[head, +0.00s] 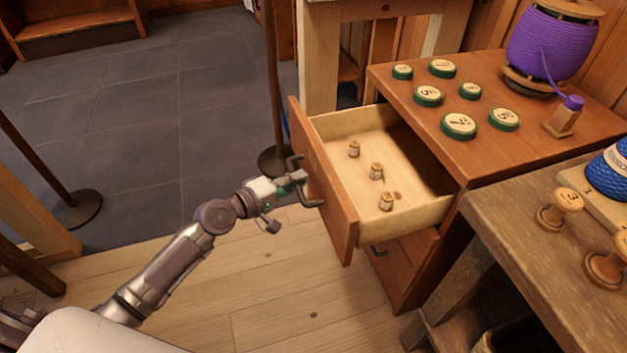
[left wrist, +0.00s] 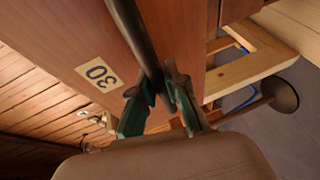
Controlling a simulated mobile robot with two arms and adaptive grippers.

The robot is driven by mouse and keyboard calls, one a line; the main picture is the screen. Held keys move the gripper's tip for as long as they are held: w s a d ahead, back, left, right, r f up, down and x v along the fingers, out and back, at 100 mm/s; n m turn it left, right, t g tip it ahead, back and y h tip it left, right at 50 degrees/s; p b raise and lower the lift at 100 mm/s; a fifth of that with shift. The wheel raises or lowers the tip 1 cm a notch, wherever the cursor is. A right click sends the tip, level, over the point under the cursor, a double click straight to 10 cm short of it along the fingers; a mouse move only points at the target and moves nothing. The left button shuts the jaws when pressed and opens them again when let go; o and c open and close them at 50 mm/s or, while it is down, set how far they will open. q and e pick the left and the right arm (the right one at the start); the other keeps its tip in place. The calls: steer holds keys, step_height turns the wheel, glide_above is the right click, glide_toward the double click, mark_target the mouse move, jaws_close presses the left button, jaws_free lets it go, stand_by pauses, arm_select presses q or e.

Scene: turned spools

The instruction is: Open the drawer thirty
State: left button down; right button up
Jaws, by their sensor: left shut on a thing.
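The drawer thirty (head: 322,182) is pulled well out of the wooden cabinet (head: 455,150) in the head view, and its inside shows. Its front bears a label reading 30 (left wrist: 98,74) in the left wrist view. My left gripper (head: 300,186) is at the outer side of the drawer front, shut on the dark bar handle (left wrist: 136,32). The green-padded fingers (left wrist: 158,108) lie on both sides of the handle in the left wrist view. My right gripper is not in view.
Green-rimmed number discs (head: 459,126) and a large purple spool (head: 550,45) are on the cabinet top. A lower drawer (head: 405,262) is below. A workbench (head: 510,220) stands at the right. A post base (head: 277,161) stands close behind my left gripper. Floor at front is clear.

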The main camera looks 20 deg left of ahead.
arm_select(q)
steer(key=shift+s+a+f+b, duration=0.1)
steer(key=shift+s+a+b, duration=0.15)
steer(key=shift+s+a, duration=0.4)
steer(key=shift+s+a+b, duration=0.2)
steer(key=shift+s+a, duration=0.15)
steer(key=shift+a, duration=0.45)
steer(key=c, duration=1.2)
jaws_free()
steer(key=v, duration=1.2)
